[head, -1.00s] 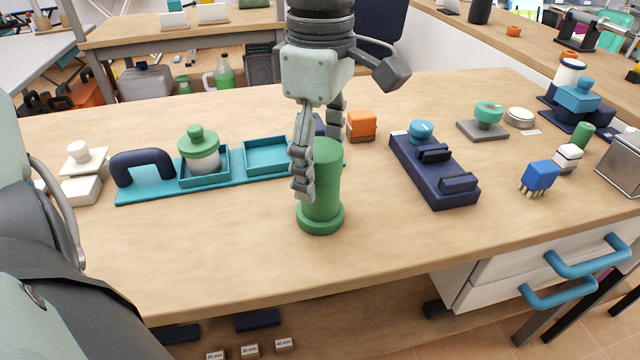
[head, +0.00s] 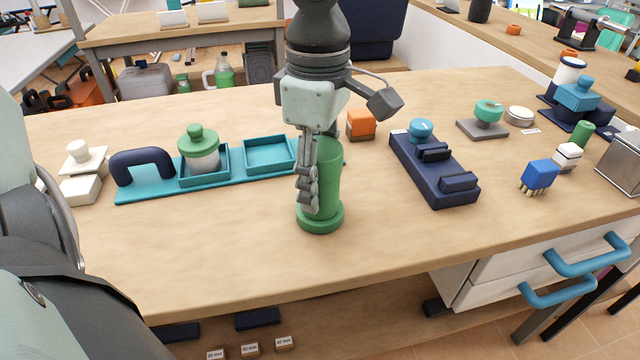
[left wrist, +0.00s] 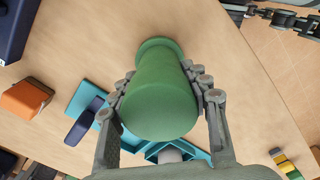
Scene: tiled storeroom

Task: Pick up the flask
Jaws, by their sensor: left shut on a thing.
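The green flask (head: 327,187), a cylinder with a wider round base, stands upright on the wooden table (head: 235,245). My left gripper (head: 318,188) reaches down from above, with its fingers on either side of the flask. In the left wrist view the flask (left wrist: 160,100) fills the space between the two fingers (left wrist: 163,90), and the gripper is shut on it. The base appears to rest on the table. The far finger is mostly hidden in the head view.
A teal tray (head: 243,187) with a green-lidded jar (head: 200,150) and a dark handle (head: 142,167) lies left. An orange block (head: 361,124) and a navy fixture (head: 433,170) stand right. A blue brush (head: 539,176) is farther right. The table front is clear.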

